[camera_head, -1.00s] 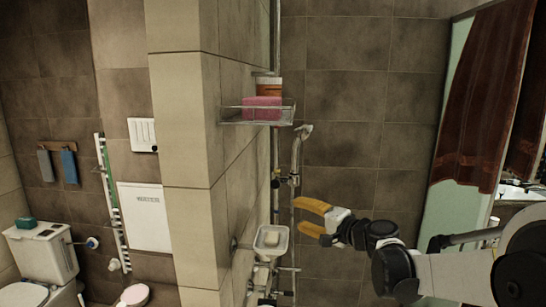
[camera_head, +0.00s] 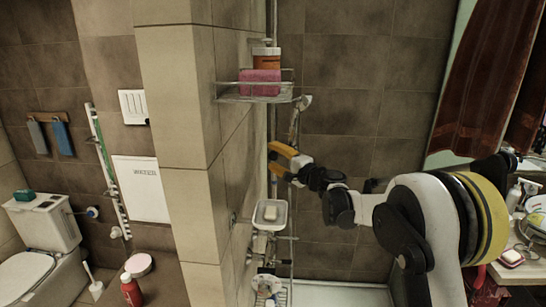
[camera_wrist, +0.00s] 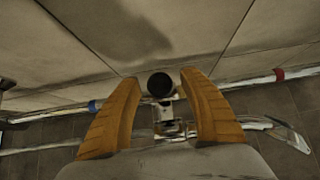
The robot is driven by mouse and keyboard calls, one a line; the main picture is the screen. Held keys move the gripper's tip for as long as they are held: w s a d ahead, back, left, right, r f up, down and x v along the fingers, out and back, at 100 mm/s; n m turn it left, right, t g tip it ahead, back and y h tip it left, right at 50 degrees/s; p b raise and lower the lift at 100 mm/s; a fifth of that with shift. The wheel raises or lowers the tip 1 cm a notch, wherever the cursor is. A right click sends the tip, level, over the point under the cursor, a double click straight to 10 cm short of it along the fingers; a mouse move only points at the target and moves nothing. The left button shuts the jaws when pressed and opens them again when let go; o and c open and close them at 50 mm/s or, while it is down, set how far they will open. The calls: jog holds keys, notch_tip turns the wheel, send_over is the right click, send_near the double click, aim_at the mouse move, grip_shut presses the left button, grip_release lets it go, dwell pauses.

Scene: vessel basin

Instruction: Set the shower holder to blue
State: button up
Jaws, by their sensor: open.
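The shower holder shows in the wrist view as a round black knob (camera_wrist: 160,86) with a pale bracket behind it, on a thin metal rail. The rail has a blue band (camera_wrist: 93,106) left of the holder and a red band (camera_wrist: 279,74) right of it. The holder sits between the two bands. My gripper (camera_wrist: 160,77) is open, its orange fingers on either side of the knob. I cannot tell whether they touch it. In the head view my gripper (camera_head: 274,159) is at the rail and hides the holder. The shower head (camera_head: 304,102) shows above it.
A wire shelf (camera_head: 228,98) with a pink item and an orange jar juts from the tiled wall above my gripper. A soap dish (camera_head: 270,212) is below it. A toilet (camera_head: 45,225) stands far left.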

jog(key=shift+w+a, duration=0.1)
jog(key=shift+w, duration=0.05)
grip_shut()
notch_tip(320, 180, down, 16)
jog(key=b, duration=1)
grip_release()
